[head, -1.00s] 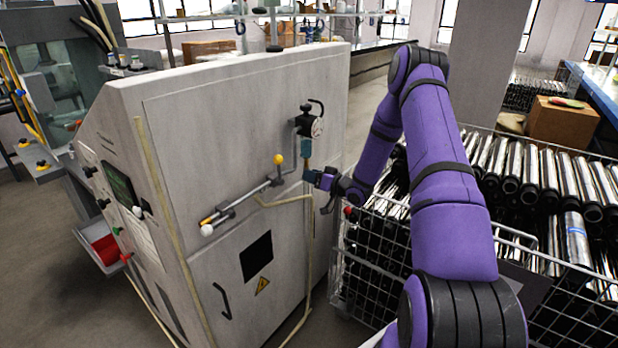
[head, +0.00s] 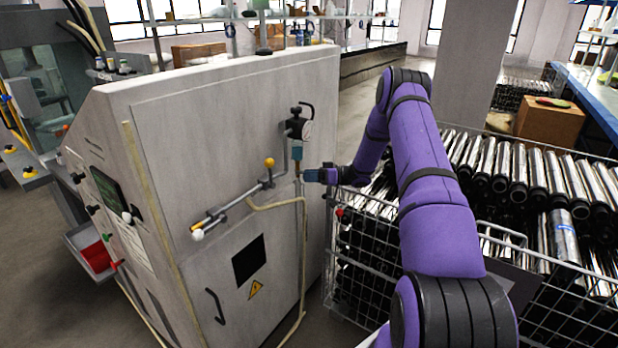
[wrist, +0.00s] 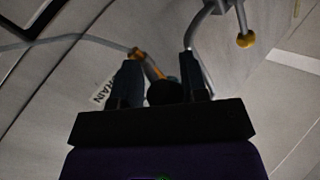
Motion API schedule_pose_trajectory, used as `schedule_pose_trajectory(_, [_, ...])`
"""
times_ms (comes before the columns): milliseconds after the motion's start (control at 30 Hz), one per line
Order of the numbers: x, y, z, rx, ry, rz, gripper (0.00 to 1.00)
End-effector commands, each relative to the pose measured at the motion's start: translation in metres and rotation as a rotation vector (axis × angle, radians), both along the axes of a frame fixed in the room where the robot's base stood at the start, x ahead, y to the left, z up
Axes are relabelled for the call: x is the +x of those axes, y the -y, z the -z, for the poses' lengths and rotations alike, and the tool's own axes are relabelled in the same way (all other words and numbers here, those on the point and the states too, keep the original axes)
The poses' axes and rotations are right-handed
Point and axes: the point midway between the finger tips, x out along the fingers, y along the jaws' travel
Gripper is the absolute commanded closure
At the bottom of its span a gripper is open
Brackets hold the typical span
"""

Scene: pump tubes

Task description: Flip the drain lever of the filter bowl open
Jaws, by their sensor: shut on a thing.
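The filter bowl (head: 297,151) hangs below a black regulator with a round gauge on the right side of the grey machine front in the head view. My gripper (head: 306,175) comes in level from the right, just below the bowl. In the wrist view my gripper (wrist: 160,64) has its two dark fingers on either side of an orange-brown bar, the drain lever (wrist: 153,70), and is shut on it. A dark round part (wrist: 164,93) sits between the fingers. A label reading "RAIN" (wrist: 103,91) is partly hidden by the left finger. The exact contact is too dark to see.
A lever with a yellow ball (head: 269,162) stands on the pipe left of the bowl and also shows in the wrist view (wrist: 245,40). A beige hose (head: 303,240) runs down the machine. A wire crate of metal tubes (head: 365,250) stands close under my arm.

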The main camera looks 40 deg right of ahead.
Motion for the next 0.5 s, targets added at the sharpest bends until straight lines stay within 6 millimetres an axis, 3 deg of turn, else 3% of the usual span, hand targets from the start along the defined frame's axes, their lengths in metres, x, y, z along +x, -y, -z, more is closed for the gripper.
schedule_pose_trajectory(33, [0.0002,-0.0083,-0.0017,0.009,0.004,-0.022,1.0])
schedule_pose_trajectory(367, [-0.0004,-0.0084,-0.0013,0.009,0.003,-0.024,1.0])
schedule_pose_trajectory(400, [-0.0005,-0.0085,-0.0013,0.009,0.003,-0.024,0.53])
schedule_pose_trajectory(433, [-0.0006,-0.0084,-0.0012,0.01,0.002,-0.024,0.46])
schedule_pose_trajectory(500, [-0.0003,-0.0074,-0.001,0.008,0.002,-0.022,0.44])
